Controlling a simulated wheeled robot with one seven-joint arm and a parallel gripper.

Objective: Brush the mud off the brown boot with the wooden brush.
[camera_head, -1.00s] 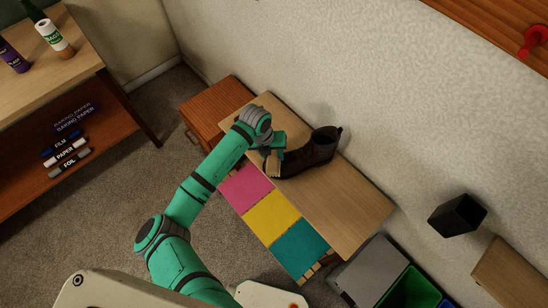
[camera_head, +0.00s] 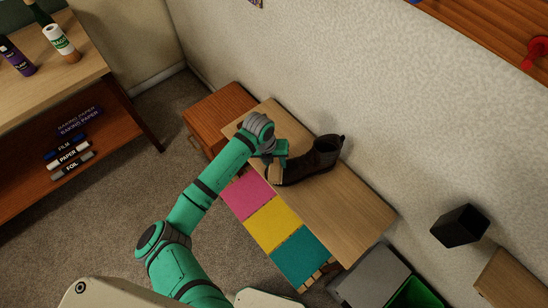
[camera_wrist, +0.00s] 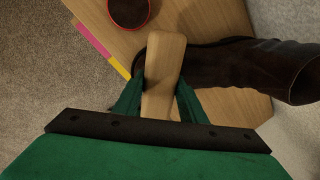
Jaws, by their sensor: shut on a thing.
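The brown boot (camera_head: 316,162) stands on the wooden bench top with its shaft to the right and its toe to the left. It also shows in the wrist view (camera_wrist: 225,68), partly hidden behind the brush. My gripper (camera_head: 274,156) is over the toe end of the boot. In the wrist view my gripper (camera_wrist: 160,90) is shut on the wooden brush (camera_wrist: 163,72), its two green fingers on either side of the pale wood. The brush lies over or against the toe; I cannot tell if they touch. Bristles and mud cannot be made out.
The bench (camera_head: 345,215) has clear wood right of the boot. Pink (camera_head: 248,195), yellow (camera_head: 273,224) and teal (camera_head: 300,256) panels lie along its front. A round dark tin (camera_wrist: 128,12) with a reddish rim is near the brush. The wall rises close behind the boot.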

